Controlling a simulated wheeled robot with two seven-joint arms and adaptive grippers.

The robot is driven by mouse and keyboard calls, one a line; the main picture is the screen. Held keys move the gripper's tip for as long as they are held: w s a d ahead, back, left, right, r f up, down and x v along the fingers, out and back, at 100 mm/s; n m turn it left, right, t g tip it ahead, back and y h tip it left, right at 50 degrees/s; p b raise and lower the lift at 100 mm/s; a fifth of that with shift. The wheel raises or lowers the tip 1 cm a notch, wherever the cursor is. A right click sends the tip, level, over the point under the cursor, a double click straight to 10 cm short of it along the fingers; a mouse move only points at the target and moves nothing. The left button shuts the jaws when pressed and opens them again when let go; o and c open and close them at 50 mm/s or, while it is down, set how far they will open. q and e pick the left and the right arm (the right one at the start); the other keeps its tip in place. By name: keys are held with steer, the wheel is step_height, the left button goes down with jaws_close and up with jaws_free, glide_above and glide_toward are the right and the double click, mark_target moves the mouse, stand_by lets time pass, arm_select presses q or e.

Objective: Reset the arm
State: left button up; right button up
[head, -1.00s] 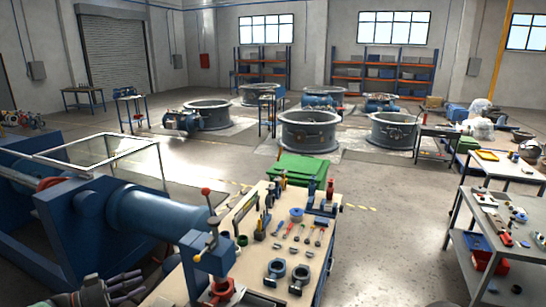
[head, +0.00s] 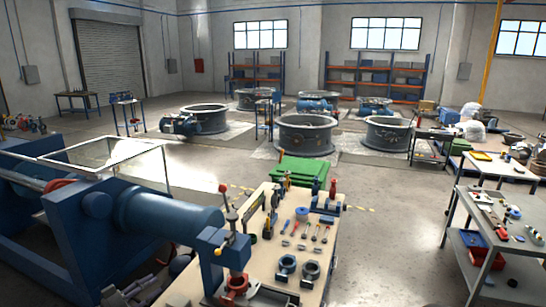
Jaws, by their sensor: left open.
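My left gripper (head: 132,291) shows at the bottom left of the head view, low in front of the blue machine. Its dark fingers are spread open, and I see nothing between them. The rest of that arm is cut off by the bottom edge. I cannot make out my right gripper.
A big blue machine (head: 95,222) with a clear guard (head: 110,155) stands at left. A workbench (head: 262,266) holds hand tools, a blue press (head: 222,247) and two clamp rings. A grey trolley (head: 447,215) stands at right. A green bin (head: 300,170) stands behind the bench. Open floor lies between.

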arm_select(q)
steer(key=w+d+f+n+t+y+b, duration=0.1)
steer(key=w+d+f+n+y, duration=0.2)
steer(key=d+f+n+y, duration=0.65)
steer(key=s+d+f+g+h, duration=0.1)
steer(key=s+d+f, duration=0.1)
steer(key=f, duration=0.3)
steer(key=s+d+f+g+b, duration=0.1)
steer(key=s+d+f, duration=0.15)
steer(key=f, duration=0.25)
steer(key=s+d+f+g+h, duration=0.1)
steer(key=s+d+f, duration=0.1)
steer(key=f, duration=0.3)
steer(key=s+d+f+n+g+y, duration=0.1)
steer(key=s+d+f+n+g, duration=0.1)
steer(key=s+d+f+g, duration=0.7)
steer(key=s+d+f, duration=0.1)
steer(key=s, duration=0.9)
steer(key=s+d+f+g+b, duration=0.1)
steer(key=s+d+f+g, duration=0.1)
steer(key=s, duration=1)
steer(key=shift+s+d+f+g, duration=0.2)
steer(key=shift+d+f+g, duration=0.1)
steer(key=shift+d+f, duration=0.15)
steer(key=shift+y, duration=0.25)
